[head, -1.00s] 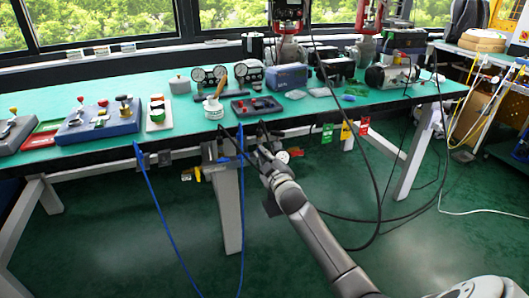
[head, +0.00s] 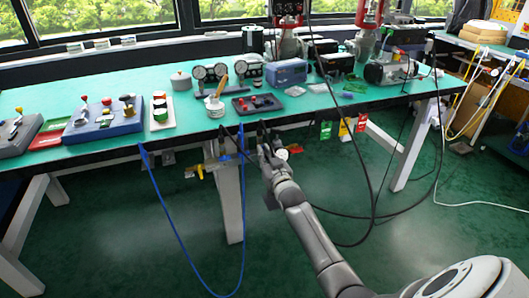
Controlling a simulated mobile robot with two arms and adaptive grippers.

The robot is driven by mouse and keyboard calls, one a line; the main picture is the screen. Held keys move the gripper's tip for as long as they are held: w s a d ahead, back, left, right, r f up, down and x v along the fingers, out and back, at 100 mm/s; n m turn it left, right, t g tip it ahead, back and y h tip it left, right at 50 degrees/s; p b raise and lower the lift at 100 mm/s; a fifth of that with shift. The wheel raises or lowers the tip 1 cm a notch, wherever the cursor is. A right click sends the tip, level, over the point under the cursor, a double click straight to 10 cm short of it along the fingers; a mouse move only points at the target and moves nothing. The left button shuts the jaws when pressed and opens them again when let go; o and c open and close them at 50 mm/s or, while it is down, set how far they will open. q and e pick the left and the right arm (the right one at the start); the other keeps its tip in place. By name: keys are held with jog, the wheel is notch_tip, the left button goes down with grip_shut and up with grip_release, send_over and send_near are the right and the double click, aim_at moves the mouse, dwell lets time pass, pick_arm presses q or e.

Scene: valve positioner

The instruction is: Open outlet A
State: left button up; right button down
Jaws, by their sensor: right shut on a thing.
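The outlet fittings sit in a row under the front edge of the green table; which one is outlet A I cannot read. A yellow handle (head: 193,172) shows at the left of the row, and a round pale gauge-like part (head: 281,153) shows at the right. A blue hose (head: 162,215) hangs in a loop below the edge. My right gripper (head: 265,138) is at the table's front edge, beside the round part. It is shut on a small fitting that its fingers mostly hide. My left gripper is not in view.
The table (head: 330,112) carries gauges (head: 209,75), a blue box (head: 286,72) and a blue lever panel (head: 103,122). Green, yellow and red tags (head: 344,131) hang from its edge. A black cable (head: 373,190) loops right of my arm. The table leg (head: 230,205) stands left of my gripper.

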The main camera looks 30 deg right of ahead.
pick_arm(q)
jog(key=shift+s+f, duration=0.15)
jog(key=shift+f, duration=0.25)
pick_arm(e)
jog(key=shift+f, duration=0.1)
jog(key=shift+m, duration=0.3)
jog(key=c, duration=1.6)
grip_release()
jog(key=shift+o, duration=0.2)
jog(key=v, duration=1.2)
